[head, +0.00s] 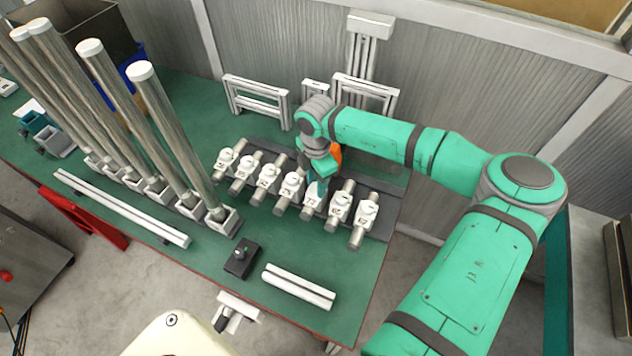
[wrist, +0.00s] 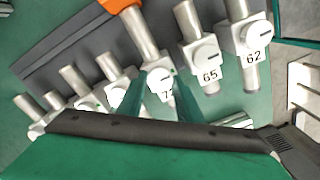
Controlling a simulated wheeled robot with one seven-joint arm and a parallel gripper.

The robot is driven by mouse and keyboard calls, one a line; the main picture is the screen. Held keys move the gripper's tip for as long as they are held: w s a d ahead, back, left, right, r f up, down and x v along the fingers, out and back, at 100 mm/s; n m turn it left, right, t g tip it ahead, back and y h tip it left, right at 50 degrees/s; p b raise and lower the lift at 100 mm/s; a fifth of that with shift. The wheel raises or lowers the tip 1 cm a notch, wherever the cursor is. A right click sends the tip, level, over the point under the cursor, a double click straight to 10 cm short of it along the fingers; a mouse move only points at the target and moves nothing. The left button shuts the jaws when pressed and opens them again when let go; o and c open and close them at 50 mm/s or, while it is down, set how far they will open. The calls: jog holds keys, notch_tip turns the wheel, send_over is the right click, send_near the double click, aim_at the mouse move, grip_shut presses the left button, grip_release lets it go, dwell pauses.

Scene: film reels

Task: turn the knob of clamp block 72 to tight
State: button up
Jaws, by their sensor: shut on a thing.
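Clamp block 72 (head: 311,202) is a white block around a grey rod, standing in a row of similar numbered blocks on a dark base. In the wrist view, block 72 (wrist: 168,93) shows its number partly covered by a finger. Its round white knob (wrist: 159,75) lies between the teal fingertips. My gripper (head: 321,187) points down at this block from above. In the wrist view, my gripper (wrist: 158,80) is shut on the knob, one finger on each side. The knob's exact angle is hard to read.
Block 65 (wrist: 209,52) and block 62 (wrist: 249,38) stand close on one side; several more blocks continue on the other. An orange part (head: 336,152) is behind my gripper. Tall rods (head: 167,125) stand at left. A small black box (head: 241,259) lies in front on the green table (head: 210,290).

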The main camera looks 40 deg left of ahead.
jog(key=o, duration=1)
jog(key=shift+o, duration=0.2)
jog(key=shift+r, duration=0.1)
notch_tip(320, 180, up, 11)
jog(key=shift+f, duration=0.2)
